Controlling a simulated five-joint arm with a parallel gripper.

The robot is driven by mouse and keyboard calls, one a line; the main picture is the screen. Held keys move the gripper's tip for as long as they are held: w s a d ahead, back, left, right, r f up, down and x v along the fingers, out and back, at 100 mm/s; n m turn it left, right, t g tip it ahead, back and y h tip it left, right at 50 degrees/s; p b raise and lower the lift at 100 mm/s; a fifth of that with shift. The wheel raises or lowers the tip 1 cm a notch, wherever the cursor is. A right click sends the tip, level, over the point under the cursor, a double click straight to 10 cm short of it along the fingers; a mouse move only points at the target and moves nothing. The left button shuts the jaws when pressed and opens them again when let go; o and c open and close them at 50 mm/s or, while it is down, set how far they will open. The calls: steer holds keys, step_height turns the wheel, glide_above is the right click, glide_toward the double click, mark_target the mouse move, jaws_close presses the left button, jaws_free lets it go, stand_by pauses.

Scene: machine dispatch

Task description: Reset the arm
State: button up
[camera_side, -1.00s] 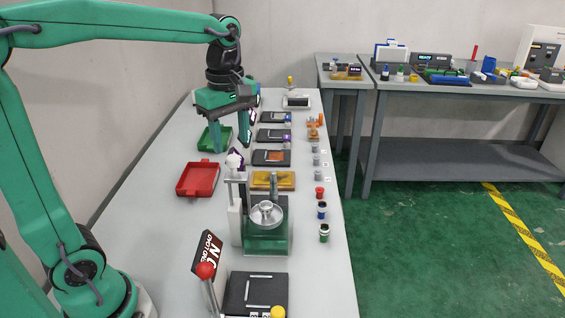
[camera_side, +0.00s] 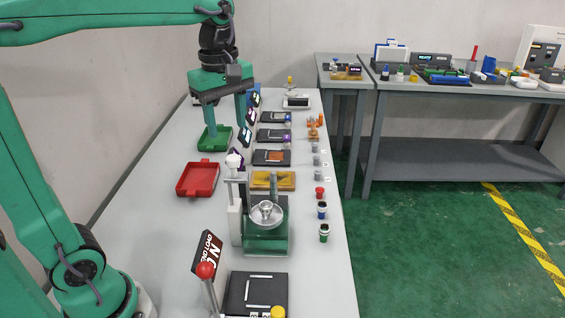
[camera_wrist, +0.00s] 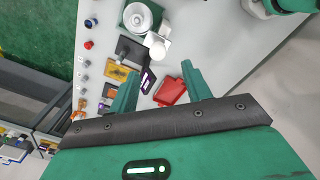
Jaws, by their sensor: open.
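My gripper (camera_side: 226,116) is green with two straight fingers, spread apart with nothing between them. In the side view it hangs above the far part of the long grey table, over the green tray (camera_side: 214,139). In the wrist view, the fingers of my gripper (camera_wrist: 158,82) point toward the table, with the red tray (camera_wrist: 171,92) beyond them, near the right finger.
The long table (camera_side: 160,220) carries a green press-like machine (camera_side: 266,241), a black plate (camera_side: 256,292) with a red-knobbed lever (camera_side: 205,270), a yellow plate (camera_side: 272,180), and small jars (camera_side: 323,232) along its right edge. A second bench (camera_side: 470,90) stands at right.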

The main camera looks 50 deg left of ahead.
steer(key=s+d+f+m+t, duration=0.1)
steer(key=s+f+m+t, duration=0.4)
steer(key=s+m, duration=0.6)
steer(key=f+m, duration=0.1)
steer(key=m, duration=0.5)
steer(key=shift+d+f, duration=0.3)
steer(key=shift+d, duration=0.05)
